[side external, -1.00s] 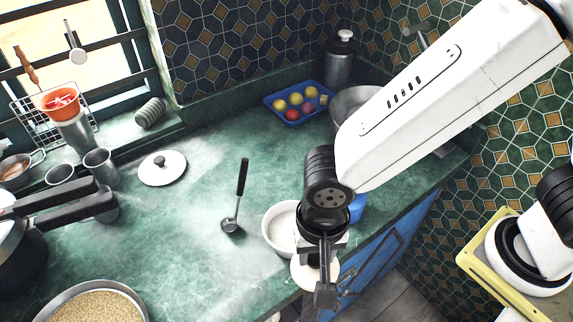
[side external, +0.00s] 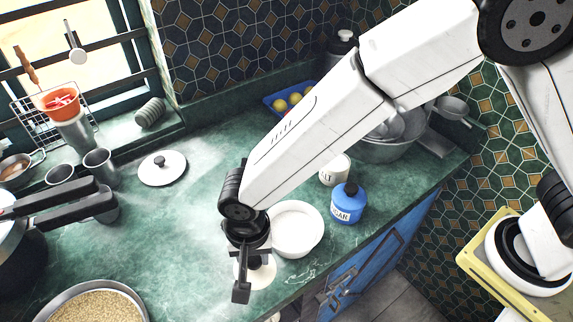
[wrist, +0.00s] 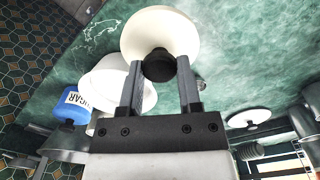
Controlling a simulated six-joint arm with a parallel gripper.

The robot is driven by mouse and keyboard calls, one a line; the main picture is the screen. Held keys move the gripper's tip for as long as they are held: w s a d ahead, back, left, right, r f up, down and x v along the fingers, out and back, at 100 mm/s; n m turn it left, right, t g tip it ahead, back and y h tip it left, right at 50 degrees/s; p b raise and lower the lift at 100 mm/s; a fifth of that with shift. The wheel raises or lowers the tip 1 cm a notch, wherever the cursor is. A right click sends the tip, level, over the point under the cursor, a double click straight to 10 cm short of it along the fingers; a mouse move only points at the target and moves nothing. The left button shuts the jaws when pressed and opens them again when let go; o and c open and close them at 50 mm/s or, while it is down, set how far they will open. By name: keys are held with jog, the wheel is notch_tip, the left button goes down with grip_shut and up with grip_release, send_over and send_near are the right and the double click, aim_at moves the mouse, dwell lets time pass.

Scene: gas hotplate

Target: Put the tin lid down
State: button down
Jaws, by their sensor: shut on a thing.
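The tin lid is a cream-white disc with a black knob. In the wrist view, the lid (wrist: 160,24) is beyond my gripper (wrist: 158,68), whose two fingers are shut on the knob. In the side view, the lid (side external: 266,275) is partly hidden under my gripper (side external: 243,280), above the front part of the green counter. I cannot tell if it touches the counter. A white round tin (side external: 297,240) that looks open stands just right of the lid; it also shows in the wrist view (wrist: 105,75).
A blue sugar jar (side external: 347,207) and a white jar (side external: 334,172) stand to the right. Another white lid (side external: 162,175) lies on the counter (side external: 135,225) at the back left. A pan of grain (side external: 92,308) is at the front left. Bare counter lies between them.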

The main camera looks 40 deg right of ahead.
jog(key=shift+w+a+f, duration=0.35)
jog(key=shift+w+f, duration=0.05)
jog(key=shift+f, duration=0.2)
jog(key=shift+w+a+f, duration=0.3)
jog(key=shift+w+f, duration=0.1)
jog(key=shift+f, duration=0.2)
jog(key=shift+w+a+f, duration=0.15)
jog(key=shift+w+f, duration=0.05)
jog(key=shift+f, duration=1.65)
jog(key=shift+f, duration=0.2)
jog(key=shift+c, duration=1.4)
grip_release()
jog(key=shift+r, duration=0.2)
notch_tip(320, 180, up, 12)
jog(key=shift+r, duration=0.1)
